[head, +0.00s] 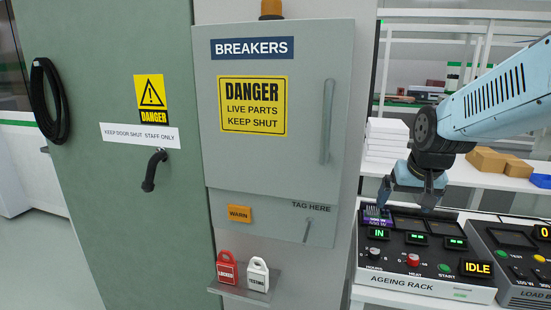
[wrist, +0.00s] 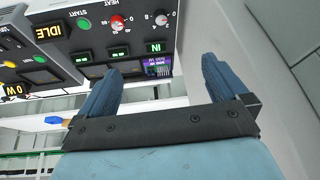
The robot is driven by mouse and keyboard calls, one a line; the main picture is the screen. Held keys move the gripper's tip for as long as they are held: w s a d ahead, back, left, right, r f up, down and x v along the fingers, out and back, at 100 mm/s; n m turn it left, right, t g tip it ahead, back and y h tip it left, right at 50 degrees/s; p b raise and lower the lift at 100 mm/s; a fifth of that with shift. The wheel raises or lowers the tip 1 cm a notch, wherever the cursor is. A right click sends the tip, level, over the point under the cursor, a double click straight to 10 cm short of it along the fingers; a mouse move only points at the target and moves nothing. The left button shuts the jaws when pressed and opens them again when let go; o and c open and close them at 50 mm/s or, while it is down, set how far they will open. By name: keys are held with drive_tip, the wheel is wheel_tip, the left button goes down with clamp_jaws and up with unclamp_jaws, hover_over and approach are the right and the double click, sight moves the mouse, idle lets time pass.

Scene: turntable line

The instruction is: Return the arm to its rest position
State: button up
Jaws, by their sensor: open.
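My arm (head: 500,100) reaches in from the right in the head view and bends down at the wrist. My gripper (head: 408,200) hangs over the back of the ageing rack (head: 430,284), close to its leftmost bay. In the wrist view my gripper (wrist: 160,68) shows two blue fingers spread apart with nothing between them. A purple module (head: 376,214) sits in the leftmost bay, above a green "IN" display; it also shows in the wrist view (wrist: 158,62) beyond the fingers. The other bays look dark. Whether a finger touches the rack I cannot tell.
A breaker cabinet (head: 270,170) stands left of the rack, with red (head: 228,268) and white (head: 257,274) tags on a small shelf. A load box (head: 515,262) adjoins the rack on the right. Behind are white stacks (head: 386,140), cartons (head: 490,160) and shelving.

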drive_tip(key=s+a+r+n, duration=0.1)
drive_tip(key=s+a+r, duration=0.1)
drive_tip(key=s, duration=0.4)
drive_tip(key=s+a+r+n, duration=0.1)
drive_tip(key=s+a+r, duration=0.2)
drive_tip(key=s, duration=0.3)
drive_tip(key=shift+s+a+t, duration=0.3)
drive_tip(key=shift+s+a, duration=0.1)
drive_tip(key=shift+a, duration=0.05)
